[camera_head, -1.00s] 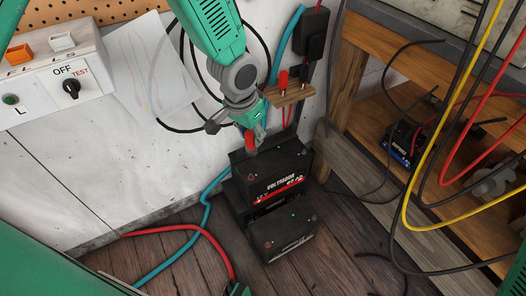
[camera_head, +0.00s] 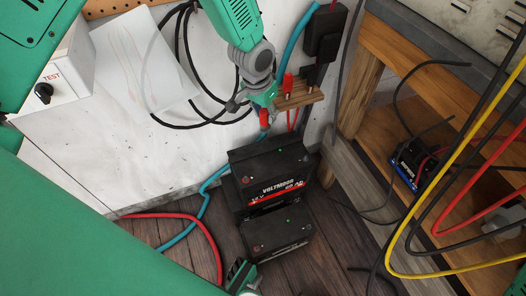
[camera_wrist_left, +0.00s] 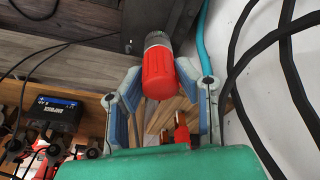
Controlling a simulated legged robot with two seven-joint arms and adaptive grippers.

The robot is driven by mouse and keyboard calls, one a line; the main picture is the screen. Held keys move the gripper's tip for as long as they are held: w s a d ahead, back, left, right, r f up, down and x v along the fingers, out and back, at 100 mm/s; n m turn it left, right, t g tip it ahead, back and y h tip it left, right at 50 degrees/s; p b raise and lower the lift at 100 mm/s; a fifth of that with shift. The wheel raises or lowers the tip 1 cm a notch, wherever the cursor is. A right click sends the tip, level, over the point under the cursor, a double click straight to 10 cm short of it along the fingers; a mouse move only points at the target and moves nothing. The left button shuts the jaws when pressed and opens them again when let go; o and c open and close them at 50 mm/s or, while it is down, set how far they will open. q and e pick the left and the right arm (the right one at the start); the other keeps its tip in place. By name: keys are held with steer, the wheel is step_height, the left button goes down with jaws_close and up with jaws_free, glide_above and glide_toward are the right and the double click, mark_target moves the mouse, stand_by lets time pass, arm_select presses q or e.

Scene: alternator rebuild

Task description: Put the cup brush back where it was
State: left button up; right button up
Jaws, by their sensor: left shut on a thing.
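My left gripper (camera_head: 264,106) is shut on the cup brush (camera_head: 264,119), beside the left end of a small wooden wall rack (camera_head: 307,98). In the left wrist view the brush's red handle (camera_wrist_left: 158,75) sits between the fingers (camera_wrist_left: 160,95), with its grey end pointing away from the wrist. The rack (camera_wrist_left: 162,115) shows past the handle, apart from the brush as far as I can tell. The brush's lower end is small and hard to make out in the head view. A green and dark part, likely my right gripper (camera_head: 242,277), shows at the bottom edge; its fingers are unclear.
A red-topped tool (camera_head: 288,82) stands in the rack near its left end. Black batteries (camera_head: 270,170) stand on the wooden floor below. Black cables (camera_head: 190,70) hang on the wall at left. A wooden shelf unit (camera_head: 365,75) and loose yellow cables (camera_head: 460,130) fill the right.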

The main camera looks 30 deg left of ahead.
arm_select(q)
steer(key=shift+m, duration=0.7)
steer(key=a+b+x, duration=0.1)
steer(key=x, duration=0.5)
steer(key=a+b+x, duration=0.1)
steer(key=x, duration=0.4)
steer(key=s+a+x, duration=0.1)
steer(key=x, duration=0.5)
steer(key=shift+a+f+b, duration=0.35)
steer(key=shift+f+b, duration=0.05)
steer(key=shift+f, duration=0.15)
steer(key=shift+r, duration=0.1)
steer(key=shift+c, duration=0.5)
steer(key=o, duration=1.1)
